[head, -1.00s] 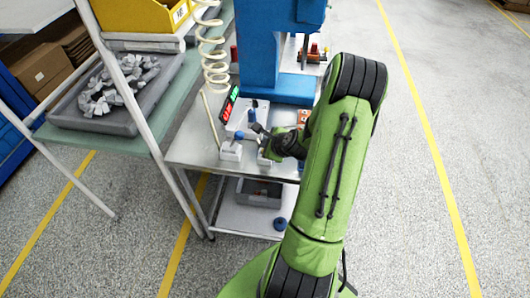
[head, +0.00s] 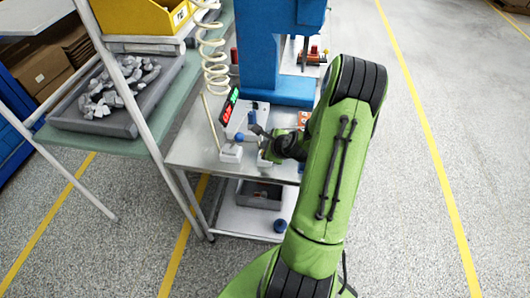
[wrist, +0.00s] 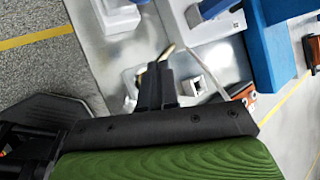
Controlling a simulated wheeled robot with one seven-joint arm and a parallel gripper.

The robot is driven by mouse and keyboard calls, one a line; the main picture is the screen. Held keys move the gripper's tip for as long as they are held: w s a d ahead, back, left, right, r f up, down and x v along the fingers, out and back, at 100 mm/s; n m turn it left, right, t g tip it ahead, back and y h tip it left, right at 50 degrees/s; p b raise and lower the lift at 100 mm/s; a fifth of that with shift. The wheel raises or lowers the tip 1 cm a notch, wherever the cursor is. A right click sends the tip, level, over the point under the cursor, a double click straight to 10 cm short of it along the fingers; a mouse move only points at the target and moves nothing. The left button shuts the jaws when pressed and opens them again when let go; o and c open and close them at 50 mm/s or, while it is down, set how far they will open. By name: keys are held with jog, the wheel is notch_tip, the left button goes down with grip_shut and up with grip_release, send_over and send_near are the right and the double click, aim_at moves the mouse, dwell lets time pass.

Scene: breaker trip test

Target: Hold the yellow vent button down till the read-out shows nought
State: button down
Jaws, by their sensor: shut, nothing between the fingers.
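The read-out (head: 230,105) is a dark, tilted panel with red and green lit figures, too small to read. It stands at the back left of a white unit (head: 240,121) on the metal table. My gripper (head: 259,130) is shut and empty, pointing left over the white fixtures, close to a blue knob (head: 239,137). In the wrist view my dark fingers (wrist: 157,76) are together, and a curved yellowish piece (wrist: 167,52) shows just past their tips. I cannot tell whether that piece is the yellow vent button or whether the fingers touch it. No yellow button shows clearly in the head view.
A blue press (head: 262,50) stands behind the fixtures. A pale coiled hose (head: 212,50) hangs on the left. A grey tray of metal parts (head: 105,122) sits on the green-topped bench. A grey bin (head: 258,194) is on the lower shelf. The floor to the right is clear.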

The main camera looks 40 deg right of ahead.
jog(key=shift+f, duration=0.15)
dwell(0.6)
jog(key=shift+f+b, duration=0.3)
jog(key=shift+b, duration=0.1)
jog(key=shift+f+b, duration=0.45)
jog(key=shift+f, duration=0.05)
dwell(0.4)
dwell(1.9)
jog(key=shift+r+p, duration=0.8)
jog(key=shift+r, duration=0.15)
jog(key=shift+r, duration=0.1)
notch_tip(320, 180, up, 5)
jog(key=p, duration=0.4)
